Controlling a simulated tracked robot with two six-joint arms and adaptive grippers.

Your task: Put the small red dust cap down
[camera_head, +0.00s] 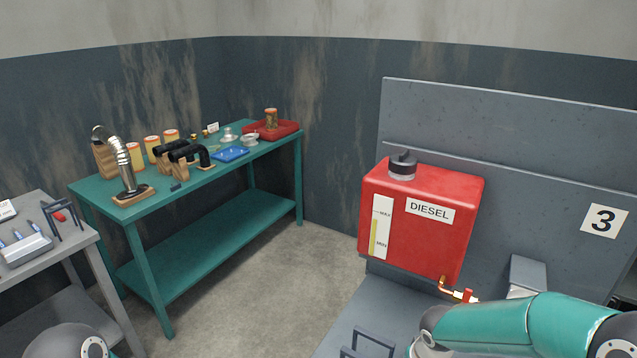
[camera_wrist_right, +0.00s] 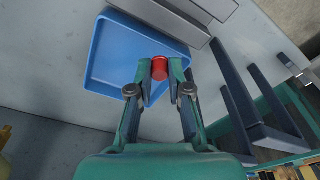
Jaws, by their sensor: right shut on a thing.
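The small red dust cap (camera_wrist_right: 160,68) is between the fingertips of my right gripper (camera_wrist_right: 160,74), which is shut on it. In the right wrist view the cap appears over the right part of a blue tray (camera_wrist_right: 108,68). I cannot tell whether the cap touches the tray floor. The visible tray floor is empty. My right arm shows at the lower right of the head view, but its fingers are out of that frame. My left gripper is not in view.
In the right wrist view, grey blocks (camera_wrist_right: 180,18) stand at the tray's upper right edge, and a dark bracket (camera_wrist_right: 243,105) is right of the gripper. In the head view, a red diesel tank (camera_head: 420,215) stands before a grey panel. A green bench (camera_head: 200,240) carries several parts.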

